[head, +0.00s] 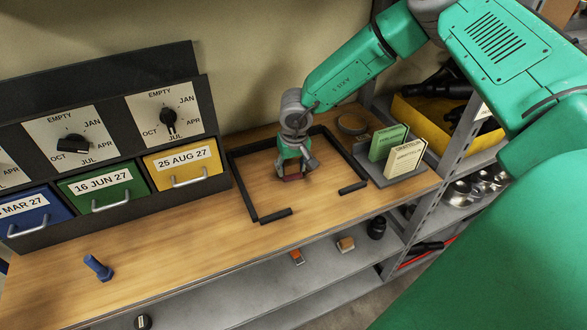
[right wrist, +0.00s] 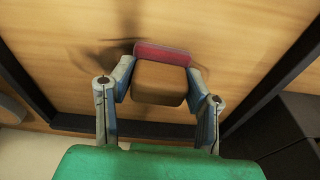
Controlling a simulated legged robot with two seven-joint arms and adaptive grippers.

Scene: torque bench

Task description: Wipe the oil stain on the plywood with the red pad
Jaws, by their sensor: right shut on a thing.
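My right gripper (head: 293,172) is low over the plywood (head: 262,175), inside a black frame. In the right wrist view, its fingers (right wrist: 160,72) are shut on a brown block with a red pad (right wrist: 162,54) along its far edge. The pad also shows as a small dark red strip in the head view (head: 293,178). A dark brown oil stain (right wrist: 106,51) is smeared on the wood beside the pad, mostly to its left. The block and fingers hide part of it. I cannot tell whether the pad touches the wood. My left gripper is not in view.
The black frame (head: 243,190) borders the plywood, with a gap at its front. Drawers with dials (head: 187,165) stand at left, a card holder (head: 405,168) at right. A grey shelf (head: 270,290) lies below.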

